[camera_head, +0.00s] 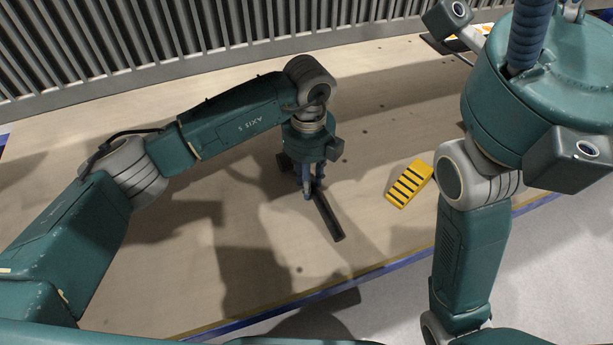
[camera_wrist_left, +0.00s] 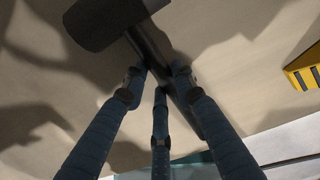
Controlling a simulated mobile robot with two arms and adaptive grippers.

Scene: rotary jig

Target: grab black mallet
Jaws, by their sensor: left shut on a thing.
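The black mallet lies low over the wooden table, and its handle (camera_head: 329,217) slants toward the table's front edge in the head view. In the left wrist view its dark head (camera_wrist_left: 103,22) is at the upper left and the handle (camera_wrist_left: 150,44) runs down to the right. My left gripper (camera_head: 311,192) points down with its three blue fingers (camera_wrist_left: 159,85) shut around the handle near the head. In the head view the gripper mostly hides the mallet's head. I cannot tell whether the mallet touches the table. My right gripper (camera_head: 528,38) is at the upper right, its fingertips cut off.
A yellow block with black slots (camera_head: 409,184) lies on the table (camera_head: 225,250) right of the mallet; it also shows in the left wrist view (camera_wrist_left: 306,68). A dark item partly showing (camera_head: 440,44) is at the back right. A grey ribbed barrier (camera_head: 150,40) lines the back.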

